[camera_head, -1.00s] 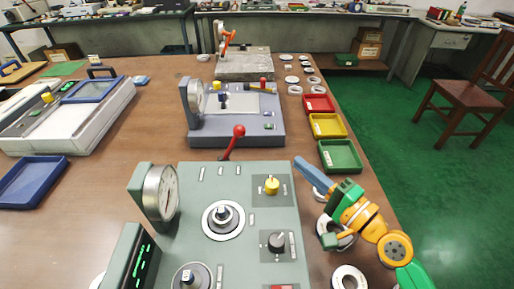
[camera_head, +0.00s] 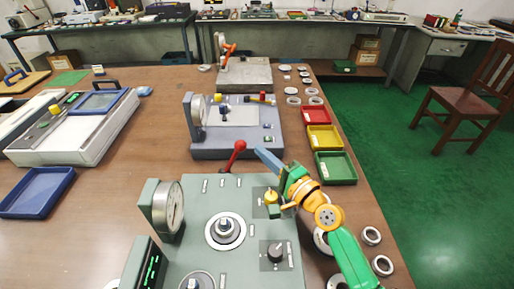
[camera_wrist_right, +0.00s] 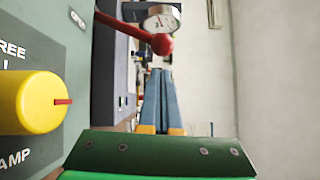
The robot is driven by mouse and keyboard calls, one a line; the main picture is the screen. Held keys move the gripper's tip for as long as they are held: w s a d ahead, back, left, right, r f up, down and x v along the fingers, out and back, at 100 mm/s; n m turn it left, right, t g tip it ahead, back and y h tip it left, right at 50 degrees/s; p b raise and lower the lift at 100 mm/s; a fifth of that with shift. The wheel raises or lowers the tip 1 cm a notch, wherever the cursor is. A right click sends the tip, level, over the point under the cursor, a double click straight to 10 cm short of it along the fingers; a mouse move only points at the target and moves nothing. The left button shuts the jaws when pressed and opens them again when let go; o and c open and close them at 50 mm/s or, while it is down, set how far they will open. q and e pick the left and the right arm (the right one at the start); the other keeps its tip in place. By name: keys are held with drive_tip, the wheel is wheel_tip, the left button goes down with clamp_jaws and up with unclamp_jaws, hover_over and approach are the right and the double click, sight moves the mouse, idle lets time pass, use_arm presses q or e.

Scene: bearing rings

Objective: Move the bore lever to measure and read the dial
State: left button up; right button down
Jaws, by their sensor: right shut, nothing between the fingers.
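The lever with a red ball knob (camera_head: 239,146) rises at the far edge of the green-grey gauge (camera_head: 205,196). The knob also shows in the right wrist view (camera_wrist_right: 161,44). The round dial (camera_head: 174,207) stands upright on the gauge's left side; its reading is too small to tell. My right gripper (camera_head: 260,152) reaches over the gauge's far right corner, its blue fingers shut and empty, just right of the knob. Its fingertips (camera_wrist_right: 160,72) lie close to the knob in the right wrist view, apparently not touching. My left gripper is out of view.
A yellow clamp knob (camera_head: 271,197) stands close beside my right gripper; it is large in the wrist view (camera_wrist_right: 32,103). A second gauge (camera_head: 235,147) stands behind. Green (camera_head: 336,180), yellow and red trays and loose rings line the right table edge.

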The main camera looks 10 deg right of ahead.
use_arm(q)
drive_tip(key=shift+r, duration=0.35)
use_arm(e)
drive_tip(key=shift+w+a+r, duration=0.1)
drive_tip(key=shift+w+a, duration=0.1)
drive_tip(key=shift+a, duration=0.65)
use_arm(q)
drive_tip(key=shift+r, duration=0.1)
